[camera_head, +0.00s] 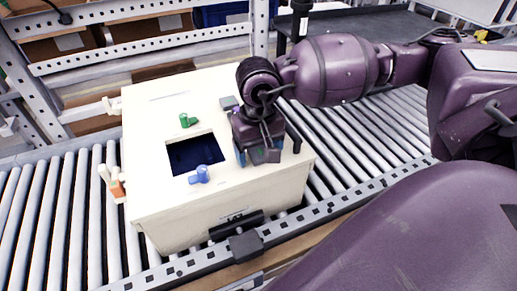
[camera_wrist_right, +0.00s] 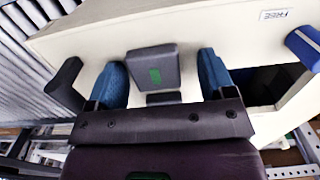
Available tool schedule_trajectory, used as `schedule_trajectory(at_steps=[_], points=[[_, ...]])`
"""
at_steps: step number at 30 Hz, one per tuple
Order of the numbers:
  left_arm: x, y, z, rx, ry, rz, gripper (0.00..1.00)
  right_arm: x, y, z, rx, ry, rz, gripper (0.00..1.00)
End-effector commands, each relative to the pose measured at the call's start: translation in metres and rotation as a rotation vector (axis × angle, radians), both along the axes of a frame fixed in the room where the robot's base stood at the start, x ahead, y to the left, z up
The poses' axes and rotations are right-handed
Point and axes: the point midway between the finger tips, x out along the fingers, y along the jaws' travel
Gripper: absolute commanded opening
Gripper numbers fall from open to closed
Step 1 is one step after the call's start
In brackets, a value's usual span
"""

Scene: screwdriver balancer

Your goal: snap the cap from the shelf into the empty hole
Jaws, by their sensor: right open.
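A white box (camera_head: 150,115) sits on a roller conveyor. Its top has a dark blue rectangular window or opening (camera_head: 180,160); I cannot tell how deep it is. My right gripper (camera_head: 262,152) is over the right part of the box top, pointing down. In the right wrist view its two blue fingers (camera_wrist_right: 162,82) are apart. A dark grey block with a green mark (camera_wrist_right: 152,68) shows between them, with visible gaps on both sides. I cannot tell whether this block is the cap. No empty hole for a cap can be made out. My left gripper is out of view.
A green knob (camera_head: 188,120) and a blue knob (camera_head: 200,174) stand on the box beside the window. A black handle (camera_head: 236,224) is on the box's front side. Metal shelving (camera_head: 150,42) with bins runs along the back. Bare rollers (camera_head: 45,220) lie at left.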

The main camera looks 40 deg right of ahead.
Motion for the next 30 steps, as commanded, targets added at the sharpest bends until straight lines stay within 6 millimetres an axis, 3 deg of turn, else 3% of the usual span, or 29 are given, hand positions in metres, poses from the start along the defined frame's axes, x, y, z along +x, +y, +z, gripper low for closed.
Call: schedule_trajectory(at_steps=[5, 9, 15, 30], points=[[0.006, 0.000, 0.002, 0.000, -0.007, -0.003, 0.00, 0.001, -0.002, 0.042, -0.008, -0.019, -0.003, 0.78], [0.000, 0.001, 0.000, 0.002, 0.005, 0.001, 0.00, 0.000, -0.002, 0.071, -0.008, -0.030, -0.002, 0.78], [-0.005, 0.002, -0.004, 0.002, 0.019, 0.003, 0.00, 0.000, -0.002, 0.097, -0.009, -0.037, -0.002, 0.78], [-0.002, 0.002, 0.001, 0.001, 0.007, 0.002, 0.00, -0.001, -0.002, 0.106, -0.009, -0.040, -0.001, 0.78]])
